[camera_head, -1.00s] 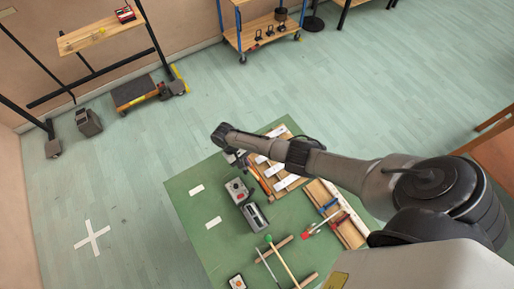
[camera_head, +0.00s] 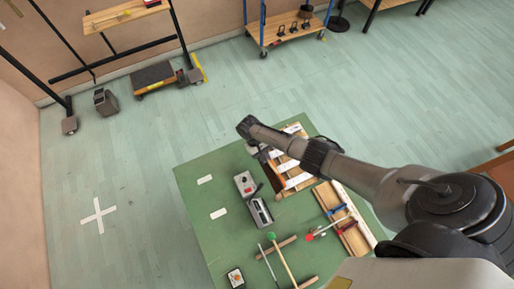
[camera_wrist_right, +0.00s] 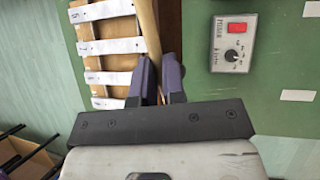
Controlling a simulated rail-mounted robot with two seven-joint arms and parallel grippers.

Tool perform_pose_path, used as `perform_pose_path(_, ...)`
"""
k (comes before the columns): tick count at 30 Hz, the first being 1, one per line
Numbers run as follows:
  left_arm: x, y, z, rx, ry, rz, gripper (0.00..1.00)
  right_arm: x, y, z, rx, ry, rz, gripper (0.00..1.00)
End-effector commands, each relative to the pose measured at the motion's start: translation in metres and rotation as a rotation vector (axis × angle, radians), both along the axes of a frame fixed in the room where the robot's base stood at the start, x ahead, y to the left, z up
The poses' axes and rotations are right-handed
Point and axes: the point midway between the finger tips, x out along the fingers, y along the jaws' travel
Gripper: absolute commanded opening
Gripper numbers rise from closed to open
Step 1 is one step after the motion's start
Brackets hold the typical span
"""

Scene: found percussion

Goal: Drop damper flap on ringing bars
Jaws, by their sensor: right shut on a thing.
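The ringing bars are several pale metal bars (camera_head: 298,181) across a wooden frame on the green table. They also show at the upper left of the right wrist view (camera_wrist_right: 105,47). The damper flap (camera_head: 273,175) is a brown panel along the left side of the bars, tilted up with its dark face showing. In the right wrist view its tan edge (camera_wrist_right: 148,25) runs up from between the fingers. My right gripper (camera_wrist_right: 160,70) is shut on the flap at its near end, beside the bars. My left gripper is in neither view.
A wooden tray (camera_head: 345,218) lies to the right. Mallets (camera_head: 283,258) lie at the front. The table's left part (camera_head: 196,200) is mostly clear.

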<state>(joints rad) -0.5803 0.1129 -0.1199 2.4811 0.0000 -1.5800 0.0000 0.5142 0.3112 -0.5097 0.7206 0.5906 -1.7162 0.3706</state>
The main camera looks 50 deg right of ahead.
Motion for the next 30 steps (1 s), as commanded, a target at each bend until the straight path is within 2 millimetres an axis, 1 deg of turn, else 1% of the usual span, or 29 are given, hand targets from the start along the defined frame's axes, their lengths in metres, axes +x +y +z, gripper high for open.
perform_pose_path(2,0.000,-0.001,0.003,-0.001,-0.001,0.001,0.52,0.002,0.004,0.003,0.003,-0.002,0.003,0.00)
perform_pose_path(4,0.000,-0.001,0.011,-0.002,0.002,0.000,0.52,0.002,0.006,0.013,0.004,-0.003,0.002,0.00)
perform_pose_path(9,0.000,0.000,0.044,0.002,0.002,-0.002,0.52,0.004,0.009,0.046,0.004,-0.002,0.003,0.00)
perform_pose_path(11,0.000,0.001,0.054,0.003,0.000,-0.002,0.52,0.004,0.011,0.056,0.003,-0.002,0.003,0.00)
perform_pose_path(13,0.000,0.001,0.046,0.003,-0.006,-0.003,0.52,0.005,0.012,0.054,0.003,-0.004,0.004,0.00)
perform_pose_path(18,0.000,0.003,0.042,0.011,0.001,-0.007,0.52,0.005,0.013,0.067,0.003,-0.002,0.002,0.00)
perform_pose_path(21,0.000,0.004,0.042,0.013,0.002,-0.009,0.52,0.005,0.014,0.070,0.003,-0.002,0.003,0.00)
perform_pose_path(30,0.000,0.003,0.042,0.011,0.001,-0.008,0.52,0.005,0.014,0.070,0.003,-0.001,0.003,0.00)
